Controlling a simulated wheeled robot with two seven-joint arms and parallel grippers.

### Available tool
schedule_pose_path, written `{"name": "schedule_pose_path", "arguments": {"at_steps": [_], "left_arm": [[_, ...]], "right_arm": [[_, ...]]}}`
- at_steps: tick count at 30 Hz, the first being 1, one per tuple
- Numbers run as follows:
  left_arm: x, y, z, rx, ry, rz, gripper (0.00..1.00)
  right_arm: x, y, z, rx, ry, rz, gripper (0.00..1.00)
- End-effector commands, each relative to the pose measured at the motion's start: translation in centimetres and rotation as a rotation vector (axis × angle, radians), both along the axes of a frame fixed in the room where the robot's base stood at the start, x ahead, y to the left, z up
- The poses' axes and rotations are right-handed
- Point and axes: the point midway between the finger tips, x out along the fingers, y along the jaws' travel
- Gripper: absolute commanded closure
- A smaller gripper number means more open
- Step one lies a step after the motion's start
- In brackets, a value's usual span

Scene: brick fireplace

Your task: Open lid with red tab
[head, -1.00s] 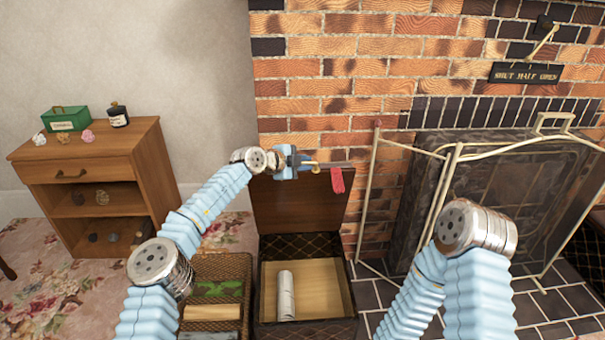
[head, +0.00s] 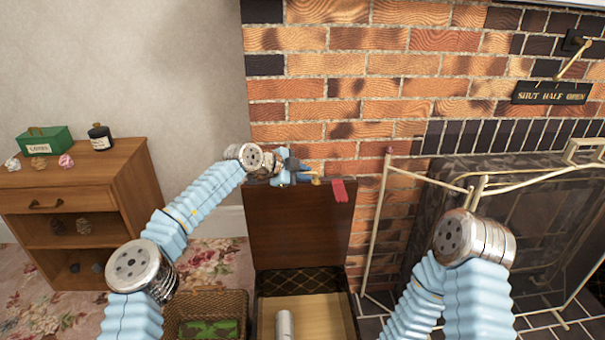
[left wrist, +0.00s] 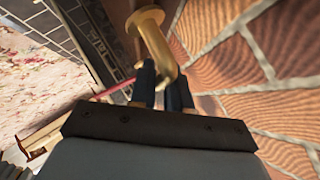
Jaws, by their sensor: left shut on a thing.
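The box (head: 353,312) stands in front of the brick wall with its dark brown lid (head: 300,228) raised, standing roughly upright at the back. The red tab (head: 338,190) hangs over the lid's top edge, near its right corner. My left gripper (head: 303,177) is at the lid's top edge, just left of the tab. It is shut on a brass-coloured piece (left wrist: 151,38), which shows between the dark fingers in the left wrist view. Whether this piece is fixed to the lid I cannot tell. My right gripper is out of view; only the right arm shows.
A pale roll (head: 284,324) lies in the box's wooden tray. A wicker basket (head: 207,303) stands left of the box. A wooden cabinet (head: 125,190) is at the left. A brass-framed fire screen (head: 377,222) stands close to the right of the lid.

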Motion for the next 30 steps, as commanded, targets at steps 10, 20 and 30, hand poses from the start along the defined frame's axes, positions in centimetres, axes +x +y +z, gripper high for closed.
{"name": "schedule_pose_path", "arguments": {"at_steps": [10,20,30], "left_arm": [[-0.1,-0.2,-0.1,0.002,0.002,-0.003,0.65],[-1.4,2.2,1.3,0.003,-0.003,-0.001,0.65],[-5.1,7.8,6.0,0.0,-0.005,0.001,0.65]], "right_arm": [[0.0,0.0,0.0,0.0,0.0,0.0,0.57],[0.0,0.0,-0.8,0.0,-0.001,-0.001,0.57],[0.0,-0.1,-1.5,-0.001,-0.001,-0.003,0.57]]}}
